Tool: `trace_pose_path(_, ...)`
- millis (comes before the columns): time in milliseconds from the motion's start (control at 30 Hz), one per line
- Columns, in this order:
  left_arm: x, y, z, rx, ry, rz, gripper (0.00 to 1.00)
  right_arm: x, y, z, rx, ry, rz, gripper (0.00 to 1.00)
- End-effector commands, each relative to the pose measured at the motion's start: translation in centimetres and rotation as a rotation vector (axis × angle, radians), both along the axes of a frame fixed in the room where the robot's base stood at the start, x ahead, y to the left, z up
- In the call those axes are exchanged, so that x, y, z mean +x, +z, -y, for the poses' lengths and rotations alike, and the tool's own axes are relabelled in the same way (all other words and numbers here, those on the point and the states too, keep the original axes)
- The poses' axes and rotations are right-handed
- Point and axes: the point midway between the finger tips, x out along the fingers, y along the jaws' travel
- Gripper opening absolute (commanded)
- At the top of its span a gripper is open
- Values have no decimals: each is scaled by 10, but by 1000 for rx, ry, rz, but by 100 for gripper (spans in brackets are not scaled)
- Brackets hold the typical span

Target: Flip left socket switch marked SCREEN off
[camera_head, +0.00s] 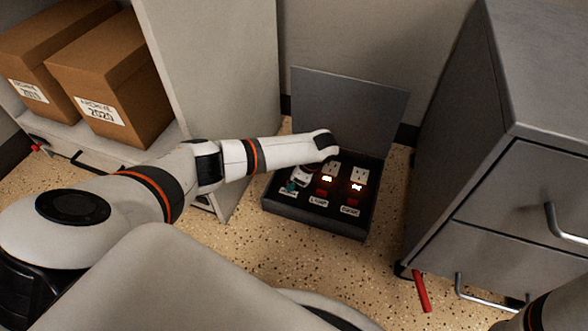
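An open dark grey socket box (316,222) stands on the floor with its lid (345,108) raised at the back. Inside are sockets and switches in a row. White labels sit at the front; the left label (287,193) is too small to read. My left arm reaches in from the left, and my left gripper (297,182) is low over the left socket position. It hides most of the left switch, and its finger opening is unclear. My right gripper is out of view.
A grey drawer cabinet (520,215) with bar handles stands to the right, a red bar (422,290) on the floor beside it. A pale panel (215,85) and shelf with cardboard boxes (110,80) stand left. Speckled floor (385,245) is clear between box and cabinet.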

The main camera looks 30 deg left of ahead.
Motion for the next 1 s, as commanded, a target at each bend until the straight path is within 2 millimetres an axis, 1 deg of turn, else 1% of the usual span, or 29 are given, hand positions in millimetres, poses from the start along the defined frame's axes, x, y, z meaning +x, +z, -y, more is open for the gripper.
trace_pose_path(33,0,-4,-1,0,0,0,35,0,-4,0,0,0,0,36)
trace_pose_path(100,0,-5,-2,0,0,1,35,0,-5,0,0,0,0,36)
trace_pose_path(367,0,-4,-2,0,0,1,35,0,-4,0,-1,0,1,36)
trace_pose_path(467,0,-4,-2,0,0,1,20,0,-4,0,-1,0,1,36)
trace_pose_path(500,0,-4,-2,0,0,1,13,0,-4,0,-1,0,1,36)
trace_pose_path(600,0,-4,-2,0,0,1,0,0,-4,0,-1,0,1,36)
trace_pose_path(867,-1,-4,-2,0,0,1,0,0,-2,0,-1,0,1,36)
trace_pose_path(1000,-6,-1,0,0,-1,0,0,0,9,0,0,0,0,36)
